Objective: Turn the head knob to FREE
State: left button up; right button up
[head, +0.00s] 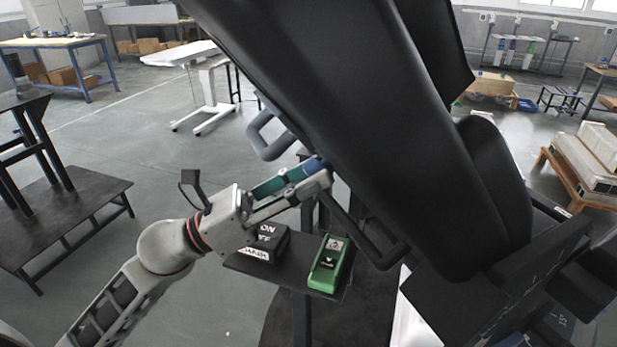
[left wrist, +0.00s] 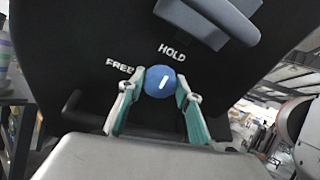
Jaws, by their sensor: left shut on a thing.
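The head knob (left wrist: 160,81) is a round blue knob with a white line, on a dark panel in the left wrist view. The word HOLD (left wrist: 172,51) is above it and the word FREE (left wrist: 120,66) is to its left. The white line is tilted, its upper end toward the right, nearer HOLD than FREE. My left gripper (left wrist: 158,92) has its fingers on either side of the knob, shut on it. In the head view my left gripper (head: 322,168) reaches the underside of the large black chair back (head: 370,120), with a bit of blue between the fingertips. My right gripper is not in view.
A small black shelf (head: 284,275) below the gripper holds a black switch box (head: 267,243) and a green hand control (head: 330,264). Grey handle loops (head: 268,135) stick out from the chair near the fingers. A white wheeled table (head: 190,54) stands farther back on open floor.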

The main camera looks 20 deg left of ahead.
pick_arm(q)
jog(key=shift+w+f+n+g+h+b, duration=0.15)
jog(key=shift+n+g+h+b, duration=0.4)
jog(key=shift+n, duration=0.55)
jog(key=shift+n+g+h+b, duration=0.35)
jog(key=shift+n+h, duration=0.3)
jog(key=shift+n, duration=0.35)
jog(key=n+g+h, duration=0.1)
jog(key=n+h, duration=0.1)
jog(key=n, duration=0.2)
jog(key=shift+w+b, duration=0.1)
jog(key=shift+b, duration=0.2)
jog(key=n, duration=0.2)
jog(key=shift+n+h, duration=0.3)
jog(key=shift+h, duration=0.1)
jog(key=n, duration=0.2)
jog(key=n+t, duration=0.1)
jog(key=n, duration=0.1)
jog(key=shift+d+f+t+p, duration=0.1)
jog(key=shift+d+t+p, duration=0.05)
jog(key=shift+t+p, duration=0.2)
jog(key=shift+n+t+h, duration=0.25)
jog(key=shift+n+h, duration=0.05)
jog(key=shift+n, duration=1.1)
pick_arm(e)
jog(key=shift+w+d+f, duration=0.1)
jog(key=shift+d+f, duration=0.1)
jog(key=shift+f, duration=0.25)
pick_arm(q)
jog(key=shift+t, duration=0.3)
